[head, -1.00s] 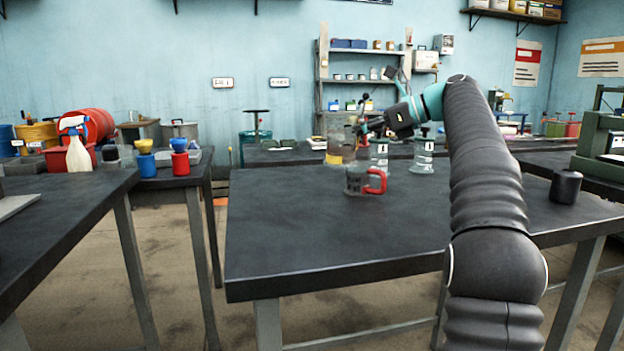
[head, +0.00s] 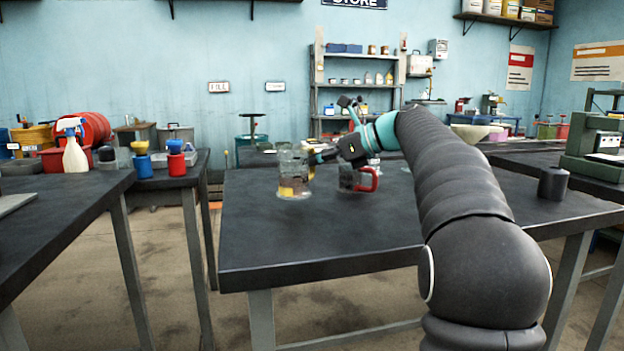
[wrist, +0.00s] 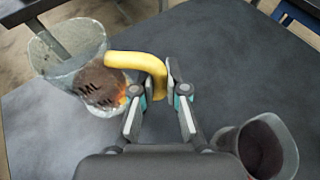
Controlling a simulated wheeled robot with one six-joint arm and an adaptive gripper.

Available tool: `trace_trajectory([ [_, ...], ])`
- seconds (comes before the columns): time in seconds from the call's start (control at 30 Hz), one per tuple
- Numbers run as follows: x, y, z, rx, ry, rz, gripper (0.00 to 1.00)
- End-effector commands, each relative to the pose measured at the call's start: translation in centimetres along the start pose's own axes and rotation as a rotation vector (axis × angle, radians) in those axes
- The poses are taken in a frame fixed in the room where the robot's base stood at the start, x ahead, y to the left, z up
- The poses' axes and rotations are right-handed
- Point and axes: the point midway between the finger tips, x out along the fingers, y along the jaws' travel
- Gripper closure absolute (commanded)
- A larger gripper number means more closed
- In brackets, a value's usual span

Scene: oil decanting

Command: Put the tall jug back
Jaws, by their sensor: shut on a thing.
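The tall jug (head: 292,165) is clear, with an amber patch low on its front. It is near the left back part of the middle table and looks upright. I cannot tell whether its base touches the table. In the wrist view the jug (wrist: 72,55) shows dark contents and a curved yellow handle (wrist: 145,62). My gripper (wrist: 158,90) is shut on that handle. In the head view my gripper (head: 318,157) reaches the jug from the right.
A grey mug with a red handle (head: 350,178) stands right of the jug, partly behind my arm. It shows at lower right in the wrist view (wrist: 262,148). A black canister (head: 552,185) stands at the table's right. The middle table's (head: 290,235) front left is clear.

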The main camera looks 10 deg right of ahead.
Motion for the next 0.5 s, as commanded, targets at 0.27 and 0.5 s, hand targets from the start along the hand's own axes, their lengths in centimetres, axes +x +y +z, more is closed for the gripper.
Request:
trace_trajectory([
  [0.27, 1.1, -0.1, -3.2, 0.002, 0.0, -0.003, 1.0],
  [0.5, 1.0, -0.1, -3.1, 0.002, 0.0, -0.003, 1.0],
])
